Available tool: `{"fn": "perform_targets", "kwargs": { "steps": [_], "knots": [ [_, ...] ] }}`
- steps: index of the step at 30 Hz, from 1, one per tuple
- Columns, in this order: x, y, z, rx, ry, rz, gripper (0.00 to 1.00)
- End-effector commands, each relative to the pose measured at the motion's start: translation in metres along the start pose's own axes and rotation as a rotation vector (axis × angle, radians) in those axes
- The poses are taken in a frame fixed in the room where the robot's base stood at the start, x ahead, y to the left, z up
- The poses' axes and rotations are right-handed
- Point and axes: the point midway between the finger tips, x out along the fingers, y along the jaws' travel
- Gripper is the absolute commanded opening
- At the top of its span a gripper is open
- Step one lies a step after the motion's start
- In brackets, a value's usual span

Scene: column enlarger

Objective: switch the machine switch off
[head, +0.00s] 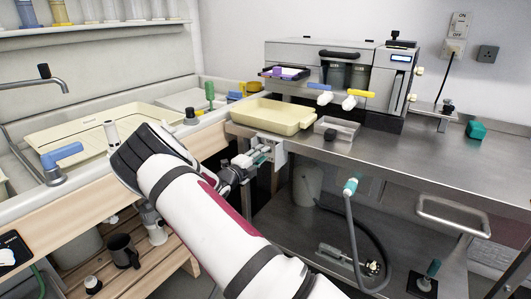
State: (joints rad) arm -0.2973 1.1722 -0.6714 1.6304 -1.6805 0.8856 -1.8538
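A grey machine (293,55) with a small lit display (400,58) stands at the back of the steel bench. A wall switch plate (460,22) with ON and OFF lettering is at the upper right, with a plug and dark cable below it. A pale box (279,146) is fixed at the bench's front edge; its details are too small to read. My gripper (262,155) points right, at or just in front of this box. Teal bits show there; contact and finger opening cannot be made out. My arm hides part of the area left of it.
A cream tray (272,126) and a small grey tray (337,123) lie on the bench above the gripper. A hose with a teal end (350,187) rises at the front. A sink with a tap (46,87) is at left. The bench's right side is mostly clear.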

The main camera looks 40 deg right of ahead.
Motion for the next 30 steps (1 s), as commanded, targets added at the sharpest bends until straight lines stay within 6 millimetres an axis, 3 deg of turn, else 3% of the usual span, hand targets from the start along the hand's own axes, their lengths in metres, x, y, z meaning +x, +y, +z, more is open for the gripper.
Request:
{"fn": "perform_targets", "kwargs": {
  "steps": [30],
  "knots": [
    [0.0, 0.03, 0.0, -0.002, 0.0, 0.004, 0.28]
  ]
}}
